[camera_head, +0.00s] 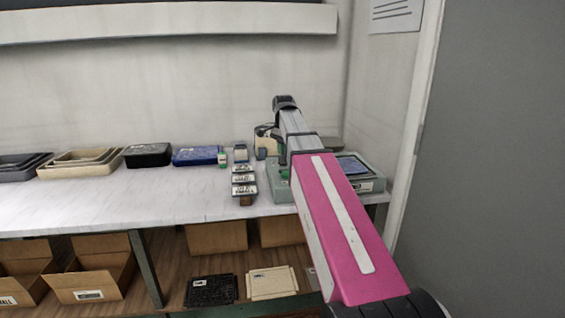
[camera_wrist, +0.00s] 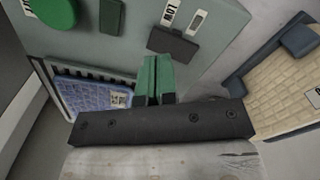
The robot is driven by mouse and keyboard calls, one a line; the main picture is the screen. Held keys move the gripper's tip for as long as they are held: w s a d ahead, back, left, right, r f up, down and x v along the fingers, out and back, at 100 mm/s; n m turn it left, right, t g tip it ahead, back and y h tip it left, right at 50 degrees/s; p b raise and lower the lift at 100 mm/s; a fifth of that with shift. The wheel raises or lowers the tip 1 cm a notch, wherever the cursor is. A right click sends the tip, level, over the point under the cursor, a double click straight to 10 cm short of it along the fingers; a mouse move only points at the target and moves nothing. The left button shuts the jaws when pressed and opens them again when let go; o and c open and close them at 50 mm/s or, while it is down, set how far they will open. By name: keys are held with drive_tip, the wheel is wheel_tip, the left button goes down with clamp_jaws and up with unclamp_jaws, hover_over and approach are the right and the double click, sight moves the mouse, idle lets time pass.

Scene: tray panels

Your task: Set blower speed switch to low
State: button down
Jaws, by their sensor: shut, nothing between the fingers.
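A pale grey-green panel (camera_wrist: 215,45) fills the top of the wrist view. A dark switch (camera_wrist: 172,44) sits on it, with a label that appears to read LOW (camera_wrist: 171,12) on its far side. My gripper (camera_wrist: 155,60) is shut and empty, its green fingers together just beside the switch, on its left and near side. I cannot tell whether they touch it. In the head view the grey-green machine (camera_head: 373,185) stands at the right end of the bench, and my arm hides much of it. The switch cannot be made out there.
A round green button (camera_wrist: 52,10) and a dark green rectangular part (camera_wrist: 111,16) are left of the switch. A blue item (camera_wrist: 95,95) lies in a slotted recess; a tan woven-looking tray (camera_wrist: 285,90) is at right. Small labelled boxes (camera_head: 243,184) stand left of the machine.

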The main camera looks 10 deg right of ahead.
sight(283, 162)
drive_tip(key=shift+r, duration=1.95)
